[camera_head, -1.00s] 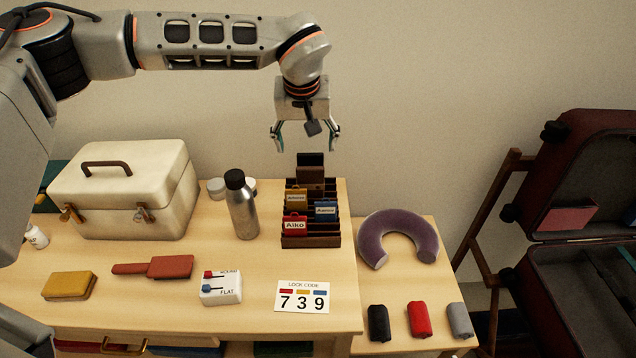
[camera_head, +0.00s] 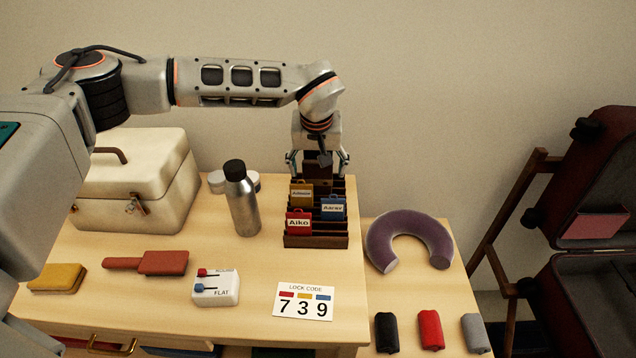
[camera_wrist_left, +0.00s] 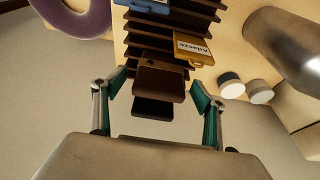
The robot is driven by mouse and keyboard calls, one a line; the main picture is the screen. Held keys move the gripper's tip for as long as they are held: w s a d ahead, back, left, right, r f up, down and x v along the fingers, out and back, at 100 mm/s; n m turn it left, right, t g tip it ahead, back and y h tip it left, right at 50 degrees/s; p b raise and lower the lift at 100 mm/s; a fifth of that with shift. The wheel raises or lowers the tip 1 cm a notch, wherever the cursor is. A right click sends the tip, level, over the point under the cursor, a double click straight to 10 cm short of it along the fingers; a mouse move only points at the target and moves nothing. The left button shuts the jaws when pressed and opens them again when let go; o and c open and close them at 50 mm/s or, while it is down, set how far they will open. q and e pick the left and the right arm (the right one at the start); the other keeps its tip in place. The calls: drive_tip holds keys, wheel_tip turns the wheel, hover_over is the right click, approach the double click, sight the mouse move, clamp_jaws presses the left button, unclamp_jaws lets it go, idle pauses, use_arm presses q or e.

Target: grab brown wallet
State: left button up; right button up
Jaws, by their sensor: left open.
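The brown wallet (camera_wrist_left: 160,80) stands upright in a slot near the back of the dark brown slotted rack (camera_head: 316,241). A small dark dot shows on its face in the left wrist view. A darker brown piece (camera_wrist_left: 152,107) sits just behind it; I cannot tell whether it is separate. My left gripper (camera_head: 318,165) points down over the back of the rack. It also shows in the left wrist view (camera_wrist_left: 158,90), open, with one finger on each side of the wallet and gaps between. In the head view the gripper partly covers the wallet. My right gripper is not in view.
Red (camera_head: 299,223), yellow (camera_head: 301,195) and blue (camera_head: 333,208) name tags stand in the rack's front slots. A steel bottle (camera_head: 242,205) and white jars stand left of it. A purple neck pillow (camera_head: 408,240) lies to the right. The wall is close behind.

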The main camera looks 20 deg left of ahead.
use_arm(q)
drive_tip(key=shift+w+f, duration=0.15)
drive_tip(key=shift+f, duration=0.1)
drive_tip(key=shift+r, duration=0.1)
drive_tip(key=c, duration=1.2)
drive_tip(key=shift+c, duration=0.5)
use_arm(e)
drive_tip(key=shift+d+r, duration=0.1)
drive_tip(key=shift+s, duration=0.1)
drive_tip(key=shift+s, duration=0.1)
